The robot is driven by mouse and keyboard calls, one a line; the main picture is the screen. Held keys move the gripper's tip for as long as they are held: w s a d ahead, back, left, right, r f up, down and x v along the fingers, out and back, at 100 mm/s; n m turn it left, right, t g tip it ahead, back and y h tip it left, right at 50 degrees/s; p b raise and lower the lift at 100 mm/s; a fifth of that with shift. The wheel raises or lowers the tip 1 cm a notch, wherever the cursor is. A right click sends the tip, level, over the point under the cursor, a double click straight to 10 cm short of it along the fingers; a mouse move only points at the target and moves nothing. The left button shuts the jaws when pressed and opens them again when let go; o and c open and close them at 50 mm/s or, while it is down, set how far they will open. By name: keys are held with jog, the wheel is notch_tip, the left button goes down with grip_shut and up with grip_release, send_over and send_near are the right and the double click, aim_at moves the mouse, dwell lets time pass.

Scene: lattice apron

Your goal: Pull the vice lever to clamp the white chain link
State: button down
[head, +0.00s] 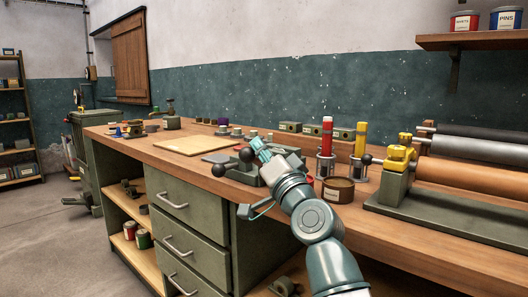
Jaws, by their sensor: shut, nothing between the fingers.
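My gripper (260,148), with teal fingers, is over the bench at the middle of the head view, shut and empty. A grey-green vice (242,177) stands on the bench just below and left of it. A dark round knob (218,170) sits at the vice's left end. Another dark knob (246,155) is right beside my fingertips; I cannot tell whether they touch it, or which knob belongs to the lever. My gripper and wrist hide part of the vice. I cannot make out the white chain link.
A pale board (192,145) lies left of the vice. A red stick (327,140) and a yellow stick (361,137) stand in holders to the right, near a brown round tin (338,190). A roller rack (440,205) fills the bench's right end. Small parts stand behind.

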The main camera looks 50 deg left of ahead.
jog(key=shift+s+f, duration=0.15)
jog(key=shift+f, duration=0.05)
dwell(0.4)
notch_tip(320, 180, up, 4)
jog(key=w, duration=0.2)
jog(key=w+p+v, duration=0.1)
jog(key=p+v, duration=0.1)
jog(key=v, duration=0.8)
jog(key=shift+d+f+p, duration=0.3)
jog(key=shift+f, duration=0.15)
